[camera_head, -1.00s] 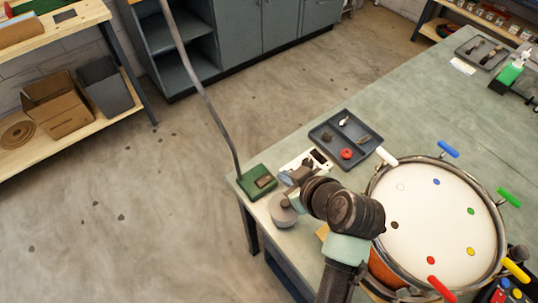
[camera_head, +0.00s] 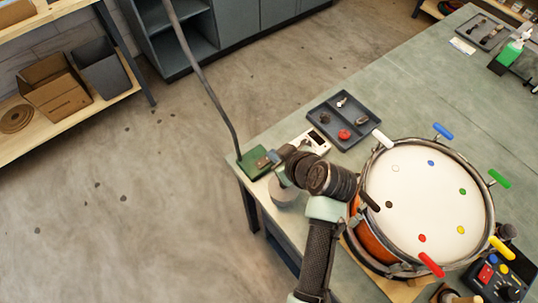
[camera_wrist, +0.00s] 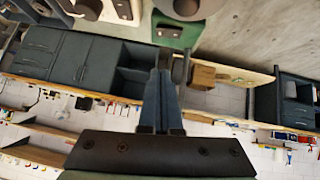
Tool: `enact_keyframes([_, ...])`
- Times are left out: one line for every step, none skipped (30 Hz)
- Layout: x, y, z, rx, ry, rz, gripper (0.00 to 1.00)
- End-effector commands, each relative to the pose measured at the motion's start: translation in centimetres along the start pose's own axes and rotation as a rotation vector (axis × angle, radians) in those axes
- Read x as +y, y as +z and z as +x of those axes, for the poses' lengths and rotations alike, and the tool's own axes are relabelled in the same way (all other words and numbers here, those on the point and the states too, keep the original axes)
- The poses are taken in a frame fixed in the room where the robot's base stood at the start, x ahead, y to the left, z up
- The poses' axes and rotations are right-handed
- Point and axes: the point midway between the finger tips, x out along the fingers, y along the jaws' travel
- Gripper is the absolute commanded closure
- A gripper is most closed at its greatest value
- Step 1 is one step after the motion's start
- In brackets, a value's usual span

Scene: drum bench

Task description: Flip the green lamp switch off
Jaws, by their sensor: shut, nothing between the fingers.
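The green lamp base (camera_head: 249,170) sits on the near left corner of the bench, with a thin grey stem (camera_head: 208,92) rising up and left. My gripper (camera_head: 268,160) is at the right part of the base and covers part of its top in the head view. The switch's position cannot be made out there. In the wrist view my shut, empty fingers (camera_wrist: 163,85) point up towards the green base (camera_wrist: 178,32) at the top. I cannot tell whether they touch the base or the switch.
A round grey object (camera_head: 283,193) stands beneath my wrist. A white panel (camera_head: 313,142) and a dark tray (camera_head: 341,121) with small parts lie behind. The drum (camera_head: 420,205) with coloured lugs fills the right side. Open floor lies left of the bench.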

Motion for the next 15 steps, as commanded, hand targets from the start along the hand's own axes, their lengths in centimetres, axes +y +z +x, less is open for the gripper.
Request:
enact_keyframes([0.0, -0.1, 0.8, -0.001, -0.002, -0.001, 1.0])
enact_keyframes([0.0, -0.1, 1.4, -0.001, -0.002, -0.001, 1.0])
enact_keyframes([0.0, -0.1, 2.1, -0.002, -0.002, -0.001, 1.0])
enact_keyframes([0.0, 0.0, 2.6, -0.002, -0.001, -0.001, 1.0])
enact_keyframes([0.1, -0.1, 3.0, -0.002, 0.0, -0.001, 1.0])
enact_keyframes([0.0, 0.0, 3.7, -0.002, -0.001, -0.001, 1.0])
enact_keyframes([0.0, 0.0, 4.2, -0.002, -0.001, -0.001, 1.0])
enact_keyframes([0.0, -0.1, 4.6, -0.002, -0.001, -0.002, 1.0])
enact_keyframes([0.0, 0.1, 5.2, -0.003, -0.001, -0.001, 1.0])
enact_keyframes([0.0, 0.6, 5.5, -0.003, -0.001, 0.003, 1.0])
enact_keyframes([0.0, 0.9, 5.8, -0.003, -0.001, 0.003, 1.0])
enact_keyframes([0.1, 1.3, 6.1, -0.003, 0.0, 0.003, 1.0])
enact_keyframes([0.0, 1.6, 6.4, -0.003, 0.0, 0.003, 1.0])
enact_keyframes([0.1, 1.8, 6.6, -0.002, 0.0, 0.001, 1.0])
enact_keyframes([0.1, 2.0, 6.9, -0.001, 0.001, 0.002, 1.0])
